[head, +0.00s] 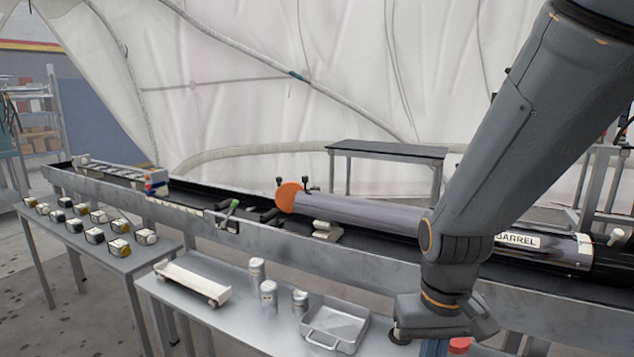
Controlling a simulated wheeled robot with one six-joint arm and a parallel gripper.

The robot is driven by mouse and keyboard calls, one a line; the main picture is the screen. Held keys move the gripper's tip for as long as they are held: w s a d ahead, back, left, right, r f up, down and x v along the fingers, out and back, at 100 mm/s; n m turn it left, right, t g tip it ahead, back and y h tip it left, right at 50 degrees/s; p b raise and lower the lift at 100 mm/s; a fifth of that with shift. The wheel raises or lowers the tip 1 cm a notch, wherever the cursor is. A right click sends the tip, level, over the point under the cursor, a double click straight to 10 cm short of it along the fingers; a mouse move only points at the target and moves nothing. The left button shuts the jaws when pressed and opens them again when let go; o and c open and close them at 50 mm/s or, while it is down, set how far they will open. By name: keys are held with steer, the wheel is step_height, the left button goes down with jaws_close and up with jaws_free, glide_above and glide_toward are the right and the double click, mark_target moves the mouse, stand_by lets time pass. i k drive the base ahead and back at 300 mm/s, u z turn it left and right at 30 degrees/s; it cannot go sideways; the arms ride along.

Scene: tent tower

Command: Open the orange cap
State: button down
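The orange cap (288,197) is a round disc on the left end of a long grey tube labelled BARREL (375,214). The cap sits against the tube's end, and small dark knobs stand beside it. The tube lies along a long metal trough (330,250). My arm comes down from the upper right in front of the tube and hides part of it. My wrist is at the lower right, well right of and below the cap. My gripper's fingers do not show in the picture.
A front table holds a white cradle (192,280), several metal canisters (268,297) and a metal tray (335,327). A left table (120,264) carries several small blocks. A red item (460,345) shows below my wrist. A dark-topped table (387,149) stands behind the trough.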

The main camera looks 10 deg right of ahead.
mark_target(285, 193)
steer(key=z, duration=1.45)
steer(key=k, duration=0.85)
steer(key=u, duration=1.55)
steer(key=i, duration=1)
